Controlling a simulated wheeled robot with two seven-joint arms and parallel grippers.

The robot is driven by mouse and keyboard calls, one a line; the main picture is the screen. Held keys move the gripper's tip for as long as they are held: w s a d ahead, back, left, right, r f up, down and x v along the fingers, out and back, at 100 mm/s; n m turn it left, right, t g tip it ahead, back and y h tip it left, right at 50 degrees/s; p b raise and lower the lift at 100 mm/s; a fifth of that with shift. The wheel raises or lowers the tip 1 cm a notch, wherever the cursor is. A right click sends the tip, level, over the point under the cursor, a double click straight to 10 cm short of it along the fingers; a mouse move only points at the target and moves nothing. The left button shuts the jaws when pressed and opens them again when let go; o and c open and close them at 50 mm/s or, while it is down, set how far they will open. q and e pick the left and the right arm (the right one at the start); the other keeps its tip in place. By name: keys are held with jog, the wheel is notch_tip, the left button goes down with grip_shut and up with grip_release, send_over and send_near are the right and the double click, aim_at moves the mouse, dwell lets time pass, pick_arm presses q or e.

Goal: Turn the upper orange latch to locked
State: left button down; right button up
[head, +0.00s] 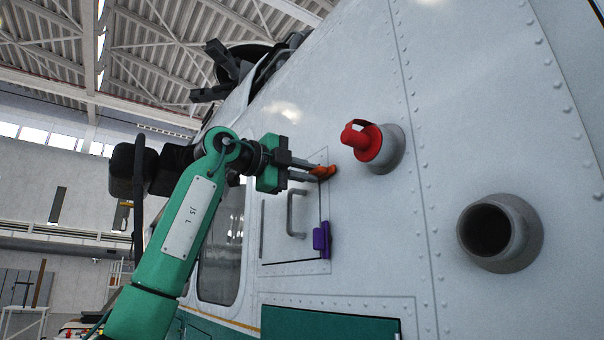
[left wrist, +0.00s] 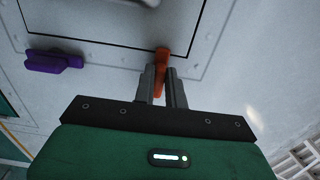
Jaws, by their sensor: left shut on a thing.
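The upper orange latch (head: 323,172) sits at the upper right edge of a small panel on the white helicopter side. My left gripper (head: 312,175) reaches it from the left, with its fingers around the latch. In the left wrist view the orange latch (left wrist: 161,70) stands between the two fingertips of the left gripper (left wrist: 161,85), which is shut on it. The fingers hide part of the latch. My right gripper is not in either view.
A purple latch (head: 321,240) is lower on the same panel, and a grey handle (head: 295,214) is on its face. A red cap (head: 366,142) on a grey port and an open grey port (head: 497,232) stick out to the right.

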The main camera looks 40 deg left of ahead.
pick_arm(q)
jog(key=shift+s+a+r, duration=0.1)
jog(key=shift+a+r, duration=0.05)
jog(key=shift+r, duration=0.1)
jog(key=c, duration=1.6)
grip_release()
jog(key=shift+o, duration=0.8)
jog(key=shift+w+f, duration=0.2)
jog(key=b+v, duration=0.4)
jog(key=v, duration=1)
jog(key=shift+a+b, duration=0.2)
jog(key=shift+b, duration=0.1)
jog(key=shift+s, duration=0.1)
